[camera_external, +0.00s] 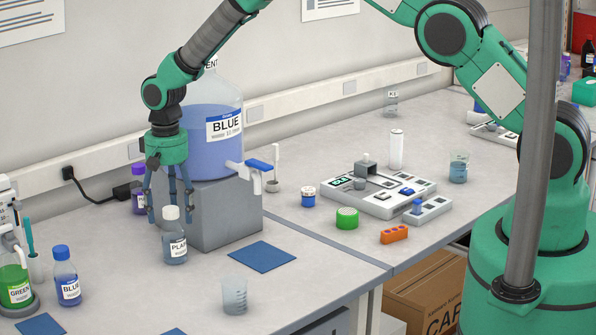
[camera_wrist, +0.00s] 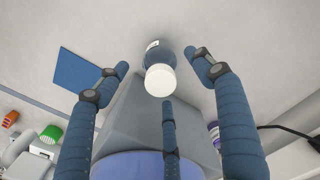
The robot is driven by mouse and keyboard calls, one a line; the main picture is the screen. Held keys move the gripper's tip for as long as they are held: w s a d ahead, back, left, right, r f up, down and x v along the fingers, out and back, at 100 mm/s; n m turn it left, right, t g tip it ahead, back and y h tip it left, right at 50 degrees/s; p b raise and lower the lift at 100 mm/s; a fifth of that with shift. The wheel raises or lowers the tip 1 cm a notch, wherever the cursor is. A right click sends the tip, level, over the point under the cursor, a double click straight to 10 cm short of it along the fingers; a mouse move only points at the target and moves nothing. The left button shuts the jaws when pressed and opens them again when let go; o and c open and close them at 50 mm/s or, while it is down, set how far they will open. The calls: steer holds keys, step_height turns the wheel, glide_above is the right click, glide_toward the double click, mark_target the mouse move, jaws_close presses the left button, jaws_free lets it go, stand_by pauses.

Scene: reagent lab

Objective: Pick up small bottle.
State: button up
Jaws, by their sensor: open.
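A small clear bottle (camera_external: 175,246) with a white cap and a label that starts "PLA" stands upright on the bench in front of the grey block. My gripper (camera_external: 170,203) points down over it, its fingers spread and their tips near the height of the cap. In the wrist view, the white cap (camera_wrist: 160,80) and part of the bottle's blue-grey body show between the spread fingers of my gripper (camera_wrist: 160,74). The fingers appear apart from the bottle. The bottle's base is hidden by its cap and body in the wrist view.
A large BLUE jug (camera_external: 222,150) stands on the grey block (camera_external: 235,215), close behind my fingers. A BLUE bottle (camera_external: 67,278) and a GREEN container (camera_external: 16,285) stand at left. A beaker (camera_external: 234,296) stands in front. A blue mat (camera_external: 262,257) lies at right.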

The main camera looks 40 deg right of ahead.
mark_target(173, 232)
steer(key=shift+f, duration=0.65)
steer(key=shift+f, duration=0.15)
steer(key=shift+f+p, duration=0.65)
steer(key=shift+f, duration=1.75)
steer(key=c, duration=1.4)
steer(key=shift+r, duration=0.15)
